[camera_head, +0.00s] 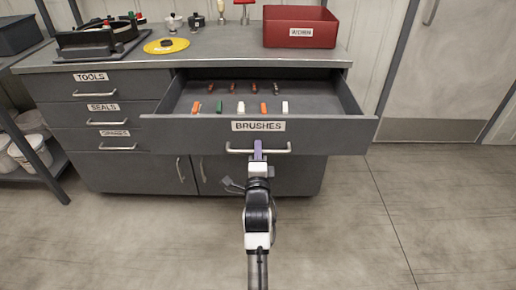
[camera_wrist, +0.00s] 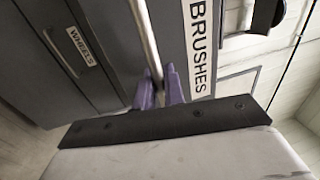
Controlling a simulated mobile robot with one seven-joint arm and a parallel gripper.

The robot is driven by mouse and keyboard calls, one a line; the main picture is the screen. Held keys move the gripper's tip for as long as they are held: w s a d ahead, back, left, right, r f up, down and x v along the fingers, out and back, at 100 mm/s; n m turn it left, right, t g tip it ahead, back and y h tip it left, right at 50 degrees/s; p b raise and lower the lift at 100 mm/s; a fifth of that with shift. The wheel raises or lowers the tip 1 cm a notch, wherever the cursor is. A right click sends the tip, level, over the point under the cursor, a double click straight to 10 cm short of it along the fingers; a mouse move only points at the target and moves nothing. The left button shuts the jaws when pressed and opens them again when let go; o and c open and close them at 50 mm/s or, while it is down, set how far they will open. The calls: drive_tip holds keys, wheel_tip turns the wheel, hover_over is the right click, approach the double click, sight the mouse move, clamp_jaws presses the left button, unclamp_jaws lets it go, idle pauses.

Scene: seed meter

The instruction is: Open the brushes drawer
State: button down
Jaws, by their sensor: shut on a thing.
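The brushes drawer (camera_head: 185,132) stands pulled out of the grey cabinet, its label facing front in the head view. Several small brushes with orange, green and white parts lie inside it in two rows. Its silver bar handle (camera_head: 275,150) runs below the label. My gripper (camera_head: 258,150) is at the middle of this handle, with its purple fingers shut on the bar. In the wrist view the purple fingers (camera_wrist: 160,90) close around the handle bar (camera_wrist: 147,40), beside the BRUSHES label (camera_wrist: 200,45).
A red bin (camera_head: 300,38) and a yellow disc (camera_head: 166,46) sit on the worktop. Closed drawers labelled TOOLS (camera_head: 90,77) and SEALS (camera_head: 103,107) are at the left, with another below. A shelf with white buckets (camera_head: 30,152) stands further left. The floor in front is clear.

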drive_tip(key=shift+s, duration=1.05)
drive_tip(key=c, duration=1.6)
unclamp_jaws()
drive_tip(key=shift+o, duration=0.2)
drive_tip(key=shift+f, duration=0.1)
